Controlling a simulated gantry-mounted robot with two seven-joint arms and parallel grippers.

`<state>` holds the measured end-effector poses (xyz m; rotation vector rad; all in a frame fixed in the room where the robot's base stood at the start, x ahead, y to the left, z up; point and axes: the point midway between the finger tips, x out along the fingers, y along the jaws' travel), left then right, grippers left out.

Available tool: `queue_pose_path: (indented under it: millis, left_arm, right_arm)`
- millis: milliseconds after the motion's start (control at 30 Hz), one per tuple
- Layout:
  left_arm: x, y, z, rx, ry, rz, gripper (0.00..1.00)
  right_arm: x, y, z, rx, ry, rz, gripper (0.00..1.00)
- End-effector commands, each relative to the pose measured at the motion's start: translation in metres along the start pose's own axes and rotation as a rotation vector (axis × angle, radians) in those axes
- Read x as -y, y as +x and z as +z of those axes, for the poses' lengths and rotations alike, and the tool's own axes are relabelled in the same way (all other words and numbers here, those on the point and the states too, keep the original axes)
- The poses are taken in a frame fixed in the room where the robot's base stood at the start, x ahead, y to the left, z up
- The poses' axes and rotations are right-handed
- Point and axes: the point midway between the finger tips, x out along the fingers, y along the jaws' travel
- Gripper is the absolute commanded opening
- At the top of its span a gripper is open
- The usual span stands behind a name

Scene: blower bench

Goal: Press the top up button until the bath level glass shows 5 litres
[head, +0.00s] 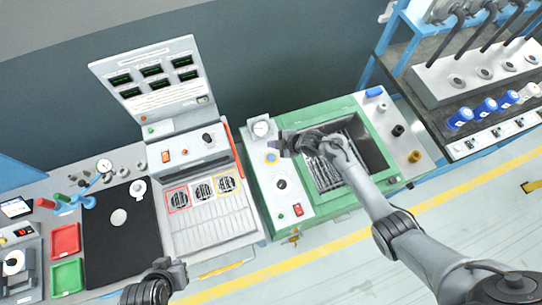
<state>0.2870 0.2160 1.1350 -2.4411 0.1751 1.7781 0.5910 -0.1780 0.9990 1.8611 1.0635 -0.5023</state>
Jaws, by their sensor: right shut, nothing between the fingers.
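The green bath (318,205) stands right of centre, with a white control panel on its left side. A blue round button (271,157) sits on that panel below the gauge; its label is too small to read, so I cannot tell if it is the top up button. I cannot make out the level glass or its reading. My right gripper (280,146) is shut and empty, over the panel's upper part close to the blue button; I cannot tell whether it touches anything. My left gripper (178,270) is at the bottom, away from the bath; its finger opening is unclear.
A round gauge (261,128), black knob (282,184) and red switch (297,209) are on the panel. My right arm crosses the bath's open basin. A display console (150,75) stands left. A rack with blue-capped bottles (460,118) stands right.

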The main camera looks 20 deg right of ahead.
Motion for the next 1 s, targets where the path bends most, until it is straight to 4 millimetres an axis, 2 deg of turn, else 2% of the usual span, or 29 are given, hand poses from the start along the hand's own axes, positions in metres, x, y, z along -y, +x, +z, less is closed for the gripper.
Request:
queue_pose_path:
  millis: [267, 700, 1000]
  left_arm:
    - [0.001, 0.013, 0.004, 0.000, 0.005, -0.004, 0.00]
    - [0.002, 0.059, 0.019, 0.001, 0.012, -0.011, 0.00]
    - [0.000, 0.075, 0.024, 0.001, 0.007, -0.007, 0.00]
  right_arm:
    - [0.008, 0.010, 0.007, 0.000, 0.000, 0.000, 0.00]
    - [0.034, 0.046, 0.033, 0.000, 0.002, -0.001, 0.00]
    - [0.044, 0.060, 0.044, 0.000, 0.000, 0.000, 0.00]
